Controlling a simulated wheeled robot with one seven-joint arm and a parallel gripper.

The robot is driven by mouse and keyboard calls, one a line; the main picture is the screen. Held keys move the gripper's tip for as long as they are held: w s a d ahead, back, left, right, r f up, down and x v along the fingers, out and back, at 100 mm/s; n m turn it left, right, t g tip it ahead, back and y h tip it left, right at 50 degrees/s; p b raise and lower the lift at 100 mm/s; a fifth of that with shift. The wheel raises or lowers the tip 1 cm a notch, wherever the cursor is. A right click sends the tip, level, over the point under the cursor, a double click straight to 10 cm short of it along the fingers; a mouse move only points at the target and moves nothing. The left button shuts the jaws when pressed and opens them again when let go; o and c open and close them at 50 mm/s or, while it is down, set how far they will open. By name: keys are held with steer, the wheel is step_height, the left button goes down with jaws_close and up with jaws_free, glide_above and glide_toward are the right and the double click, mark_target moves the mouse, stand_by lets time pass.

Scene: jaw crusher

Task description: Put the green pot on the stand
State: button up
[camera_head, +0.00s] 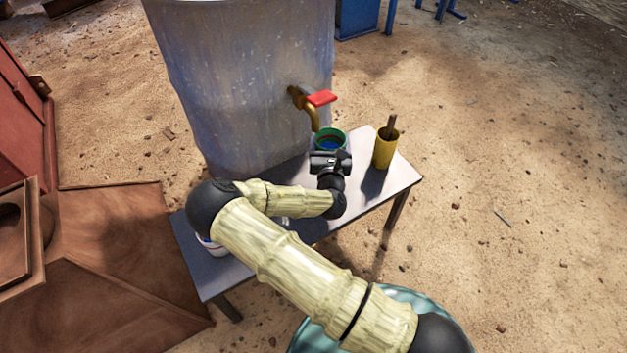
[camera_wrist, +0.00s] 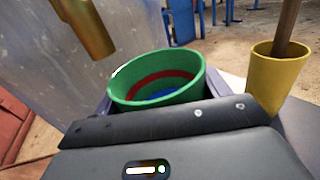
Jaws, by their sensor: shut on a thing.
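The green pot (camera_head: 331,136) is under the brass tap, at the grey stand's (camera_head: 225,272) far side. The wrist view looks into the pot (camera_wrist: 192,63), which has a red band and blue at the bottom inside. My gripper (camera_head: 330,158) is shut on the pot; the dark fingers (camera_wrist: 155,103) show at both sides of it. The pot is close to upright. My gripper hides its lower part, so I cannot tell whether it touches the stand.
A large metal barrel (camera_head: 235,80) with a brass tap and red handle (camera_head: 320,98) stands behind. A yellow cup (camera_head: 384,150) holding a brown stick is right of the pot. A white container (camera_head: 210,245) is partly hidden behind my arm.

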steer(key=shift+n+y, duration=0.6)
steer(key=shift+y, duration=0.3)
steer(key=a, duration=0.3)
steer(key=w+a+r, duration=0.1)
steer(key=shift+a, duration=0.15)
steer(key=shift+f, duration=0.1)
steer(key=shift+f+b, duration=1.2)
steer(key=shift+f, duration=1.25)
steer(key=shift+f+b, duration=1.2)
steer(key=shift+f, duration=1.3)
steer(key=shift+f, duration=0.1)
steer(key=o, duration=1.2)
